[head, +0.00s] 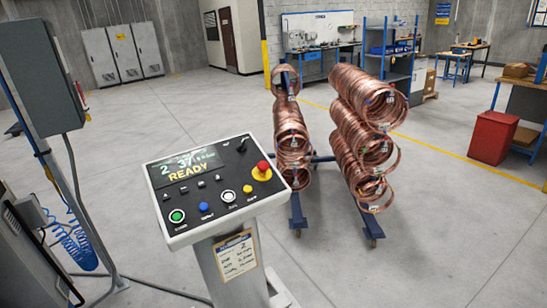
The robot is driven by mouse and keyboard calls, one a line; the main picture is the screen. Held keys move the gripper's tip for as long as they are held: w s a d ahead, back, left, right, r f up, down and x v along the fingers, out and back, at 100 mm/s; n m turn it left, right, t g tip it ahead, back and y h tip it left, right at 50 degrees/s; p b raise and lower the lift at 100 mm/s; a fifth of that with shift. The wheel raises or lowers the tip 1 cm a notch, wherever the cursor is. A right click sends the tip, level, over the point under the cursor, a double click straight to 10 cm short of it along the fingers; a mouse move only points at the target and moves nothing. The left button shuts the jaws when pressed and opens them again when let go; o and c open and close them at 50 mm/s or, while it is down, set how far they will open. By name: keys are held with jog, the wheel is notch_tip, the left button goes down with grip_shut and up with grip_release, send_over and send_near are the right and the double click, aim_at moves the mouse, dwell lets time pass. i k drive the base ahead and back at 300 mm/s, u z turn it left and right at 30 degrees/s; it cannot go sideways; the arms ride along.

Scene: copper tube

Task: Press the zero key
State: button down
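A control console (218,196) with a tilted black panel stands left of centre on a grey pedestal. Its display (188,166) shows green digits and the yellow word READY. Along the panel's front edge are a green button (177,216), a blue button (203,208), a white button (228,196) and a small yellow button (247,189). Small labels sit below them, too blurred to read surely, so I cannot tell which is the zero key. A red mushroom button (263,167) on a yellow ring is at the right. My gripper is not in view.
Copper tube coils (363,130) hang on a blue wheeled rack behind and right of the console. A grey cabinet (40,75) on a post stands at the left, with a coiled blue hose (78,247) below. A red bin (492,138) stands far right. Open floor lies at front right.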

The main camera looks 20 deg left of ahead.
aim_at(218, 177)
jog(key=u, duration=0.3)
jog(key=i, duration=1.55)
jog(key=u, duration=0.85)
